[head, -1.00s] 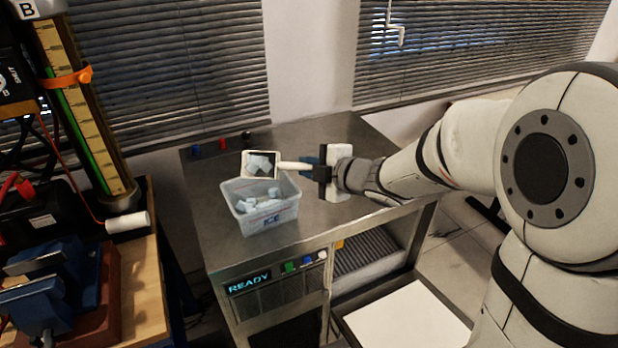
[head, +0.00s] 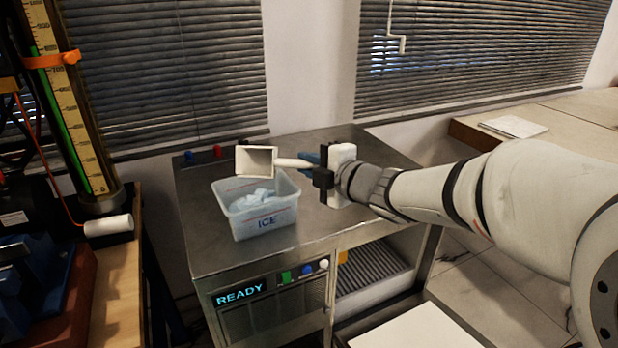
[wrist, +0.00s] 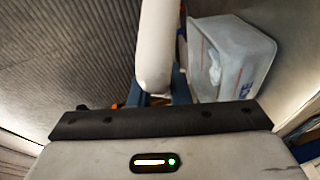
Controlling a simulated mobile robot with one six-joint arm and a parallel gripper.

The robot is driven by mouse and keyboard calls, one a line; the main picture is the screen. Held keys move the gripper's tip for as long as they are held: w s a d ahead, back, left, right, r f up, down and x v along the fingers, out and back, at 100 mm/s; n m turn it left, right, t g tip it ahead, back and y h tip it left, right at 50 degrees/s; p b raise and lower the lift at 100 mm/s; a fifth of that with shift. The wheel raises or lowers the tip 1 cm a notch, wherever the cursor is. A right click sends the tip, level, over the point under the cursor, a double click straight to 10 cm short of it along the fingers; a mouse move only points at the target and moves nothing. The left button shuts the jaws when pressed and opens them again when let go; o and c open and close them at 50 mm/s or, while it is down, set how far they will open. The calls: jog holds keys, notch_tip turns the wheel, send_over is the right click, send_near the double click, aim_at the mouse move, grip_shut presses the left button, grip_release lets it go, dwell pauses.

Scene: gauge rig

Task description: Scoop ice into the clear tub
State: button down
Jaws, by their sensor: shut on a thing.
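The clear tub (head: 262,222), marked ICE, stands on the steel counter and holds several pale blue ice pieces (head: 258,199). My gripper (head: 312,168) is shut on the white handle of the scoop (head: 256,162). The scoop's square bowl is tilted over, just above the tub's back rim, and looks empty from here. In the wrist view the scoop handle (wrist: 156,50) runs up from between the blue fingers (wrist: 158,98), and the tub (wrist: 235,60) shows to the right of it with ice inside.
The steel counter (head: 205,240) has a lit READY display (head: 240,293) on its front. Small red and blue knobs line the back edge. A ribbed bin (head: 372,262) sits below at right. A bench with a gauge column (head: 75,110) stands at left.

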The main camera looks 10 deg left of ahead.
jog(key=shift+s+f+n+t+y+b, duration=0.15)
jog(key=shift+f+n+t+y+b, duration=0.6)
jog(key=shift+b, duration=3.65)
jog(key=shift+r+n+b, duration=0.3)
jog(key=shift+n+b, duration=0.05)
jog(key=shift+b, duration=0.5)
